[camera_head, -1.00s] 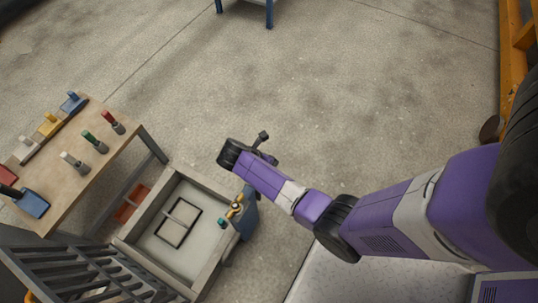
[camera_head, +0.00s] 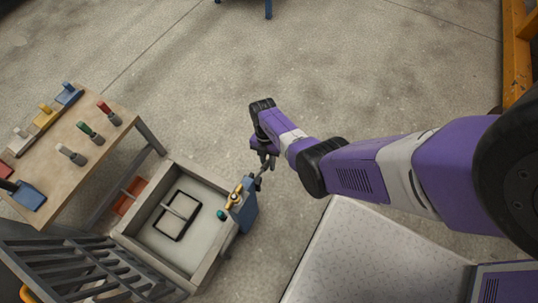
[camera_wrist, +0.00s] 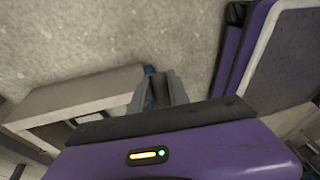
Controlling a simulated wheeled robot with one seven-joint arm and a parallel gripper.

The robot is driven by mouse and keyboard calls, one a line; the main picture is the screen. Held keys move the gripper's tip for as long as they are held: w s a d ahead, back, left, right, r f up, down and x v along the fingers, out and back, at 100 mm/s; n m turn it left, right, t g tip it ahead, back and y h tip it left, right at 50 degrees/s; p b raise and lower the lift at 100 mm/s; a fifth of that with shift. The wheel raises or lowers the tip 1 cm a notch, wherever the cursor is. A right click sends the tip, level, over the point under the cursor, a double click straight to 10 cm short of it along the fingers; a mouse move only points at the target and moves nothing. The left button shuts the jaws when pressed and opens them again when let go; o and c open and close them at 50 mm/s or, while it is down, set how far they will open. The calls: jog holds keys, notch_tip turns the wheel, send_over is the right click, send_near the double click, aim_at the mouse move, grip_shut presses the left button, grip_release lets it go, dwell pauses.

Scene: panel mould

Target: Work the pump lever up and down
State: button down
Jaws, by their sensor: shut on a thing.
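My gripper (camera_head: 265,165) is shut on the lever's outer end, with the purple arm reaching in from the right. In the wrist view my gripper's grey fingers (camera_wrist: 158,90) are close together, and a bit of blue shows behind them. The lever between the fingers is mostly hidden there.
The mould tray (camera_head: 148,200) holds a black rectangular frame (camera_head: 178,214). A dark slatted grate (camera_head: 75,262) stands at its near left. A wooden table (camera_head: 60,150) with several coloured-handled tools is at the left. The concrete floor (camera_head: 230,60) beyond the tray is open.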

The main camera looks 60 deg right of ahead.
aim_at(268, 161)
jog(key=shift+a+f, duration=0.15)
jog(key=shift+f, duration=0.15)
jog(key=c, duration=1.3)
grip_release()
jog(key=shift+o, duration=0.2)
jog(key=shift+r, duration=0.15)
jog(key=p+v, duration=0.1)
jog(key=v, duration=0.2)
jog(key=p+v, duration=0.2)
jog(key=v, duration=0.2)
jog(key=shift+w+d+r, duration=0.15)
jog(key=shift+d+r, duration=0.05)
jog(key=shift+d, duration=0.05)
